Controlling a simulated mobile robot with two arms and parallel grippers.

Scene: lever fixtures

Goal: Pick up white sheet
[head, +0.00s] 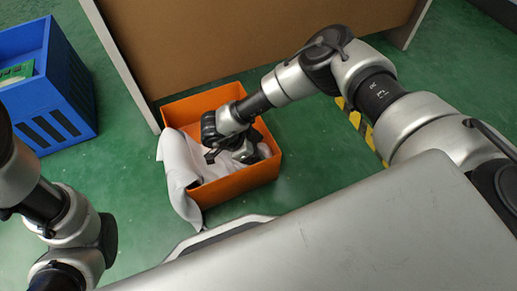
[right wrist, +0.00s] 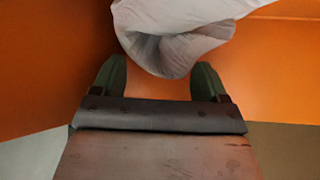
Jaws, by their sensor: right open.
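A crumpled white sheet (head: 180,165) lies partly in an orange box (head: 238,186) on the floor and hangs over its left and front edge. My right arm reaches down into the box in the head view, and its fingers are hard to make out there. In the right wrist view my right gripper (right wrist: 161,80) is open, with its two green fingers apart. A rounded fold of the sheet (right wrist: 175,38) is just ahead of and partly between the fingertips, not clamped. My left arm shows at the left edge of the head view; its fingers are not seen.
A blue crate (head: 45,85) with a green item in it stands on the green floor at upper left. A brown panel (head: 240,45) with white edges stands behind the box. Yellow-black floor tape (head: 362,128) runs right of the box.

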